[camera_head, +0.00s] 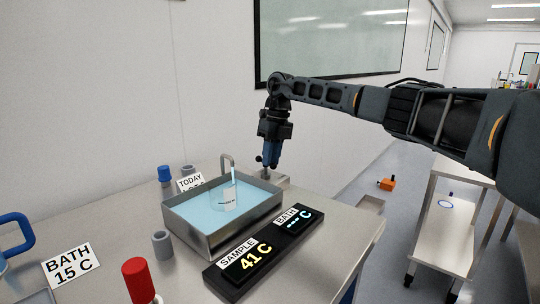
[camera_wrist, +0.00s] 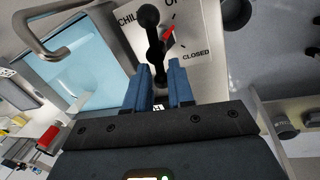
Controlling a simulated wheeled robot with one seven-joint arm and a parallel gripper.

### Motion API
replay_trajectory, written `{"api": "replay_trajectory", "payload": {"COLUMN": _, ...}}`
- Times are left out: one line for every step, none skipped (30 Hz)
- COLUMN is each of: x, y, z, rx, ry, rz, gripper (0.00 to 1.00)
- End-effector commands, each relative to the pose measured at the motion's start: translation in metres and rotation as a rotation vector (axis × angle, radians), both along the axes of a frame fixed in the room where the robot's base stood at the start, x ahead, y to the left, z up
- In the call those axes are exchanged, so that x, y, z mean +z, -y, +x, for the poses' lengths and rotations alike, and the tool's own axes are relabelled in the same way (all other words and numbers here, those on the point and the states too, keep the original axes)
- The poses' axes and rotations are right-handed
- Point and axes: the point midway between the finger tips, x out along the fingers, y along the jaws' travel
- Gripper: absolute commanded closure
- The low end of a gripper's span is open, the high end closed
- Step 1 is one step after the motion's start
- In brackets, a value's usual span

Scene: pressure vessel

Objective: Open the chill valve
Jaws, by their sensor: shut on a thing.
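The chill valve's black bar handle with round ends (camera_wrist: 152,38) stands over a white label plate (camera_wrist: 196,32) in the wrist view. The plate reads "CHILL", a partly hidden "OP" and "CLOSED". A red pointer (camera_wrist: 168,34) sits between the last two words, tilted up to the right. My gripper (camera_wrist: 163,72) has its blue fingers shut on the lower part of the handle, which is partly hidden between them. In the head view, my gripper (camera_head: 268,165) points down behind the basin's right corner, with a black handle end (camera_head: 259,158) beside it.
A steel basin (camera_head: 208,240) of blue water holds a beaker (camera_head: 231,199) under a bent spout (camera_head: 227,159). A black display (camera_head: 235,281) reads sample 41 C and bath dashes. A red-capped item (camera_head: 136,275) and grey cup (camera_head: 162,243) stand at the front left.

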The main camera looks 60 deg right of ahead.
Motion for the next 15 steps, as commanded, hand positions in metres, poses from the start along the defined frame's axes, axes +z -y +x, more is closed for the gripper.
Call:
{"api": "replay_trajectory", "payload": {"x": 0.0023, "y": 0.0020, "z": -0.0002, "rx": 0.027, "ry": 0.000, "rz": -0.003, "gripper": 1.00}}
{"api": "replay_trajectory", "payload": {"x": 0.0022, "y": 0.0025, "z": -0.0004, "rx": 0.047, "ry": 0.000, "rz": -0.003, "gripper": 1.00}}
{"api": "replay_trajectory", "payload": {"x": 0.0020, "y": 0.0030, "z": -0.0004, "rx": 0.070, "ry": -0.001, "rz": -0.003, "gripper": 1.00}}
{"api": "replay_trajectory", "payload": {"x": 0.0020, "y": 0.0031, "z": -0.0002, "rx": 0.086, "ry": 0.000, "rz": -0.003, "gripper": 1.00}}
{"api": "replay_trajectory", "payload": {"x": 0.0019, "y": 0.0033, "z": -0.0002, "rx": 0.102, "ry": 0.000, "rz": -0.003, "gripper": 1.00}}
{"api": "replay_trajectory", "payload": {"x": 0.0018, "y": 0.0036, "z": -0.0001, "rx": 0.121, "ry": 0.000, "rz": -0.003, "gripper": 1.00}}
{"api": "replay_trajectory", "payload": {"x": 0.0017, "y": 0.0038, "z": -0.0001, "rx": 0.132, "ry": 0.001, "rz": -0.003, "gripper": 1.00}}
{"api": "replay_trajectory", "payload": {"x": 0.0016, "y": 0.0040, "z": -0.0001, "rx": 0.145, "ry": 0.000, "rz": -0.002, "gripper": 1.00}}
{"api": "replay_trajectory", "payload": {"x": 0.0015, "y": 0.0043, "z": -0.0002, "rx": 0.158, "ry": 0.001, "rz": -0.003, "gripper": 1.00}}
{"api": "replay_trajectory", "payload": {"x": 0.0013, "y": 0.0043, "z": -0.0002, "rx": 0.166, "ry": 0.001, "rz": -0.002, "gripper": 1.00}}
{"api": "replay_trajectory", "payload": {"x": 0.0012, "y": 0.0045, "z": -0.0002, "rx": 0.175, "ry": 0.000, "rz": -0.002, "gripper": 1.00}}
{"api": "replay_trajectory", "payload": {"x": 0.0012, "y": 0.0046, "z": -0.0003, "rx": 0.183, "ry": 0.000, "rz": -0.002, "gripper": 1.00}}
{"api": "replay_trajectory", "payload": {"x": 0.0010, "y": 0.0048, "z": -0.0003, "rx": 0.189, "ry": 0.000, "rz": -0.002, "gripper": 1.00}}
{"api": "replay_trajectory", "payload": {"x": 0.0010, "y": 0.0049, "z": -0.0004, "rx": 0.195, "ry": 0.000, "rz": -0.002, "gripper": 1.00}}
{"api": "replay_trajectory", "payload": {"x": 0.0010, "y": 0.0050, "z": -0.0003, "rx": 0.201, "ry": 0.000, "rz": -0.002, "gripper": 1.00}}
